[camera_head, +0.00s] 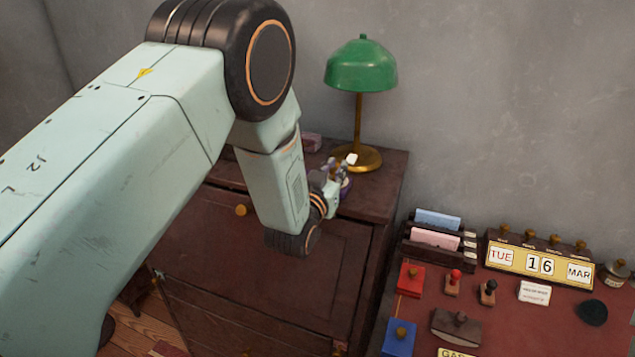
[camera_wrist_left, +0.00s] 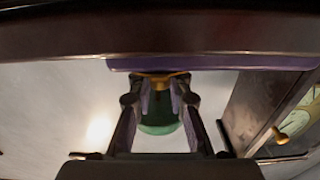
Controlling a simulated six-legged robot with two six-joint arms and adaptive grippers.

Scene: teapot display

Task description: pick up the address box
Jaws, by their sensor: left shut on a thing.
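My left gripper (camera_head: 343,166) is over the top of the dark cabinet, next to the green lamp's brass foot. In the left wrist view, my gripper fingers (camera_wrist_left: 163,88) reach toward a wide purple band (camera_wrist_left: 240,62), the same purple object as far as I can tell. I cannot tell from its shape whether it is the address box. My right gripper is not in view.
The green lamp (camera_head: 361,68) stands right behind the gripper. The red-topped desk (camera_head: 560,325) at right holds a letter rack (camera_head: 438,255), a calendar block (camera_head: 537,262) and stamps.

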